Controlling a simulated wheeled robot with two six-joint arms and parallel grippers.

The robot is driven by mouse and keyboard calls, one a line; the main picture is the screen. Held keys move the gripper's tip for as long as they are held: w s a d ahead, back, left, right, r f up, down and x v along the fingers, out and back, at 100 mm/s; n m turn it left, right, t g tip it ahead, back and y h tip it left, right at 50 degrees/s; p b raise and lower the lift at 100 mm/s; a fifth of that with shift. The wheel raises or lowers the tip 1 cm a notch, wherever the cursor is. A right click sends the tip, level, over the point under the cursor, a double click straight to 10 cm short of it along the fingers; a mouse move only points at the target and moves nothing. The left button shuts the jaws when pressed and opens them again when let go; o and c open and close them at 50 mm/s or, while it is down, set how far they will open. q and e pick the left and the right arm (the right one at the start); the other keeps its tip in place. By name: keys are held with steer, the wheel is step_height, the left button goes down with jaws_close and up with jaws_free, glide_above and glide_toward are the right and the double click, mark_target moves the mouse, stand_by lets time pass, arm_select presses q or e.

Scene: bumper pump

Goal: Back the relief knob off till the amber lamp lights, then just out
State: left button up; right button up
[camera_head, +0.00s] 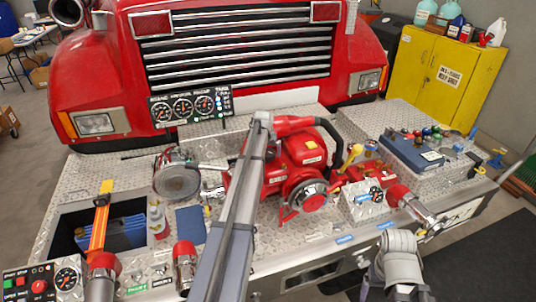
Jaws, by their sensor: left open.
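My left arm reaches up the middle, over the pump deck. Its far end, where I take my left gripper (262,122) to be, lies above the red pump (305,150). The fingers are too small to make out, and nothing shows held there. A grey box with a small blue and red dial (375,194) stands right of the pump; I cannot tell whether this is the relief knob. A gauge panel (190,107) with a column of small lamps stands at the back left; I cannot make out a lit amber lamp.
Red-collared hose fittings (184,256) stand along the front edge. A blue-grey case (412,150) sits at right. Bare tread plate lies behind it.

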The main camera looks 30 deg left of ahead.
arm_select(q)
steer(key=c, duration=1.2)
steer(key=shift+o, duration=0.2)
steer(key=shift+d+n+g+y, duration=0.1)
steer(key=shift+n+g+y, duration=0.35)
steer(key=shift+n, duration=1.35)
steer(key=o, duration=1.2)
steer(key=shift+c, duration=0.2)
steer(key=p+v, duration=0.7)
steer(key=v, duration=0.1)
steer(key=shift+d+f, duration=0.1)
steer(key=shift+f, duration=0.2)
